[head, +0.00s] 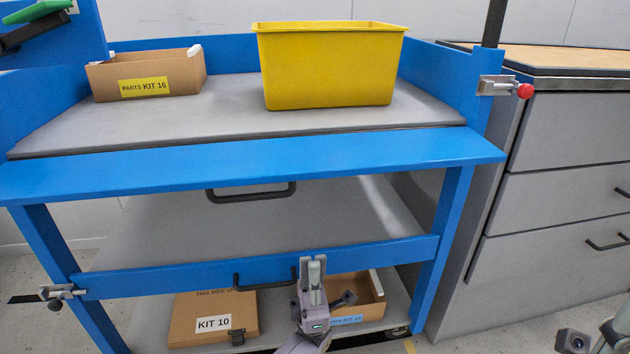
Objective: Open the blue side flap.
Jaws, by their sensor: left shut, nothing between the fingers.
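The blue cart has a wide blue board (250,156) along its front upper edge, which looks tipped outward. A black handle (252,195) shows under its lower edge. A narrower blue bar (170,279) crosses between the front legs, with a second black handle (262,284) below it. I cannot tell for sure which one is the side flap. My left gripper (313,268) is shut and empty, pointing up in front of the narrower bar. It overlaps the right end of the lower handle; contact is unclear. Part of my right gripper (590,343) shows at the bottom right corner.
A yellow bin (328,68) and a KIT 16 box (183,75) stand on the top shelf. A KIT 10 box (190,313) and an open box (365,296) are low down. Metal latches, one red-knobbed (525,91), stick out. Grey drawers (560,185) stand right.

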